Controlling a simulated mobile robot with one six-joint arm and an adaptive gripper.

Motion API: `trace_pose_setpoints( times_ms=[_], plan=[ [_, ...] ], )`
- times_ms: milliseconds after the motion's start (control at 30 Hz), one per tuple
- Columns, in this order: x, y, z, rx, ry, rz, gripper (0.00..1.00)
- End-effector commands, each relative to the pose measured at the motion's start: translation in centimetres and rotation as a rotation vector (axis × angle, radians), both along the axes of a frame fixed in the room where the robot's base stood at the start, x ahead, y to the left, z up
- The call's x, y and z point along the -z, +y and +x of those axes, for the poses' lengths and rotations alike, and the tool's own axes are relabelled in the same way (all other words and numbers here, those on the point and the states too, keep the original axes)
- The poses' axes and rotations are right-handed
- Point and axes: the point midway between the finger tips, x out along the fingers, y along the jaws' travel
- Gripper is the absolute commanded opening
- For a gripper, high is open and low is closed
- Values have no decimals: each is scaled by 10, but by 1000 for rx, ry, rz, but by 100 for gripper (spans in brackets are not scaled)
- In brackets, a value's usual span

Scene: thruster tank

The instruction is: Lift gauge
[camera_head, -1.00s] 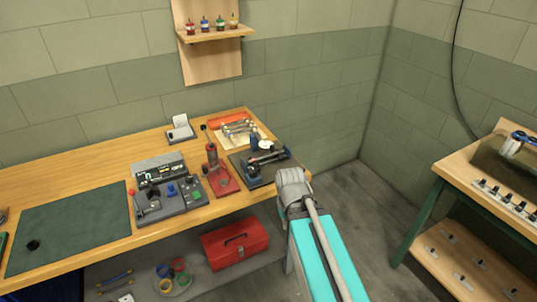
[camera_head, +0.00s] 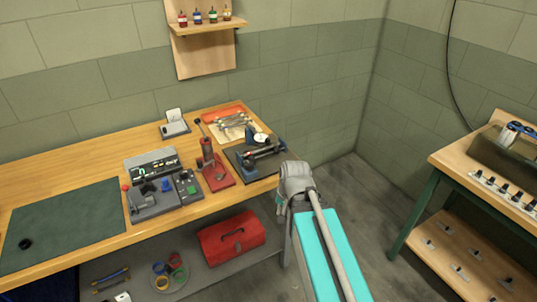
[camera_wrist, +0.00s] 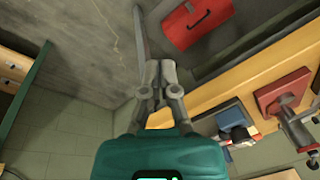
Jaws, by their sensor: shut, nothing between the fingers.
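A small round white-faced dial, which looks like the gauge (camera_head: 259,138), sits among dark and metal parts on a dark mat (camera_head: 240,161) at the right end of the wooden bench. It is small, and I cannot tell how it is held there. My gripper (camera_wrist: 158,68) shows in the wrist view with its grey fingers shut together and empty. It hangs in open space beside the bench edge, apart from the gauge. In the head view my arm's grey joint stands just right of the mat and the gripper itself is hidden.
A red press-like tool (camera_head: 214,172) and a grey control box (camera_head: 152,190) stand left of the mat. A red toolbox (camera_head: 231,237) is on the lower shelf. Another bench (camera_head: 450,160) stands at right, with open floor between.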

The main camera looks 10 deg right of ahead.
Motion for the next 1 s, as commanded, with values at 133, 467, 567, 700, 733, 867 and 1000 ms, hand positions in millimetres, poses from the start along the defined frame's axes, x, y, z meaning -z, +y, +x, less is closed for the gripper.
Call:
trace_pose_setpoints(
  times_ms=[133,467,567,700,733,867,1000],
  plan=[
    [8,7,24,244,-68,133,0],
    [4,12,78,837,-146,531,0],
    [0,10,93,1013,-145,671,0],
    [-7,4,113,1253,-120,881,0],
    [-9,2,117,1304,-112,926,0],
    [-16,-8,134,1515,-60,1136,0],
    [-24,-20,148,1707,16,1349,0]
  ],
)
